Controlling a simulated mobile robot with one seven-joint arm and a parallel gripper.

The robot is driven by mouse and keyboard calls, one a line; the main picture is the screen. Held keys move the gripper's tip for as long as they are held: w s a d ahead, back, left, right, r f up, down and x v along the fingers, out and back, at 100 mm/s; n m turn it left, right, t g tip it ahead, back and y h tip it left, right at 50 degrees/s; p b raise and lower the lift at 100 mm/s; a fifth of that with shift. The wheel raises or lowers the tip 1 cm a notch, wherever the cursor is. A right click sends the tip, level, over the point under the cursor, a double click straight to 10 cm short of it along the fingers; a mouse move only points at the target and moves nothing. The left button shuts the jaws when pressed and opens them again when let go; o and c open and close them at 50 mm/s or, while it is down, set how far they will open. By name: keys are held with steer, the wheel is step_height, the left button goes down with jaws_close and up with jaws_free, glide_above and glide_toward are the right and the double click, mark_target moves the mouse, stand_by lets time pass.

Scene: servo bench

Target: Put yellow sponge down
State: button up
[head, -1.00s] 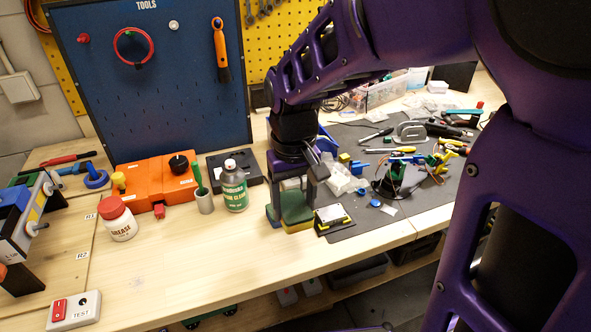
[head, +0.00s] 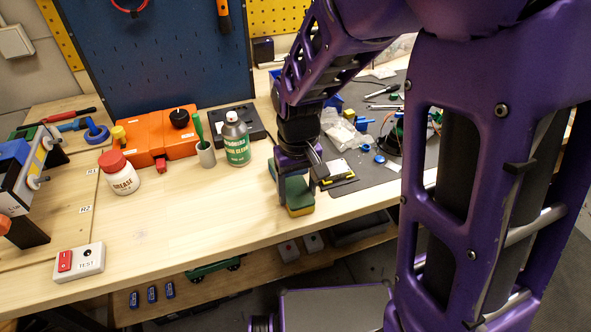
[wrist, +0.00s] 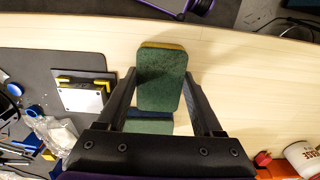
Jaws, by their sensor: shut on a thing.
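The yellow sponge (head: 300,210) has a dark green top and a yellow underside. My gripper (head: 296,192) is shut on it, near the bench's front edge. In the wrist view the green face of the sponge (wrist: 162,80) lies between the two fingers, with a yellow strip along its far end. A second green block with a blue edge (wrist: 148,127) shows just behind it, and partly behind the gripper in the head view (head: 273,170). I cannot tell whether the held sponge touches the bench.
A grey mat (head: 375,183) with a small card-like board (head: 338,169) lies to the right. The glue bottle (head: 236,142), green-handled tool in a cup (head: 206,154) and grease jar (head: 121,176) stand to the left. Bare wood (head: 190,215) is clear left of my gripper.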

mark_target(297, 193)
steer(key=shift+f, duration=0.25)
steer(key=o, duration=1.2)
steer(key=shift+r, duration=0.1)
steer(key=shift+r, duration=0.15)
step_height(297, 193, up, 12)
steer(key=p, duration=0.1)
steer(key=shift+p, duration=0.4)
